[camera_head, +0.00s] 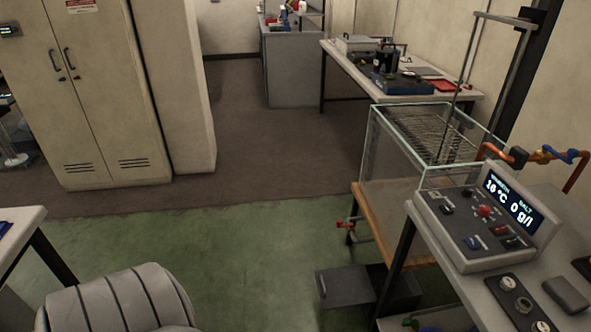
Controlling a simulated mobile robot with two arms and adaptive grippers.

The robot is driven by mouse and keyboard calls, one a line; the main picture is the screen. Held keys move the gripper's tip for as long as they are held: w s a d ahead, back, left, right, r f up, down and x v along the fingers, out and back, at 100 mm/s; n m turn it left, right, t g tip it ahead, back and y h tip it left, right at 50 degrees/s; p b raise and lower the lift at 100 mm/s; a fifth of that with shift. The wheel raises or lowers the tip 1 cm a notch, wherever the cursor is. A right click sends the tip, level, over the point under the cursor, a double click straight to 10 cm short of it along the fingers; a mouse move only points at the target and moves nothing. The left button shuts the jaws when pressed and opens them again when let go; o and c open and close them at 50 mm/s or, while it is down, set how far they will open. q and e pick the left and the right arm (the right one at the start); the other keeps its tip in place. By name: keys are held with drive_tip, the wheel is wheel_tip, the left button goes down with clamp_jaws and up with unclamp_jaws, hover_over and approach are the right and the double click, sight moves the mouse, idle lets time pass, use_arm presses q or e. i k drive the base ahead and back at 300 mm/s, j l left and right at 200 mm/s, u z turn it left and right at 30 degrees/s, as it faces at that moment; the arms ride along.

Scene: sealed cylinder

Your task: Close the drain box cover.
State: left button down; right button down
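A dark grey metal drain box (402,290) stands on the green floor below the glass tank, partly hidden by the console table. A flat grey panel (347,287), which looks like its cover, reaches out to the left from it and has a small handle (322,285) at its left end. The panel looks swung out from the box, but I cannot tell its exact angle. Neither of my grippers is in view.
The glass tank (400,165) stands on a wooden-topped stand, with a red-handled tap (347,224) below. A control console (485,215) sits on a table at right. A grey chair (120,300) is at lower left. Green floor (225,245) between is clear.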

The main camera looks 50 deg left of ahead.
sight(338, 287)
drive_tip(key=u, duration=1.05)
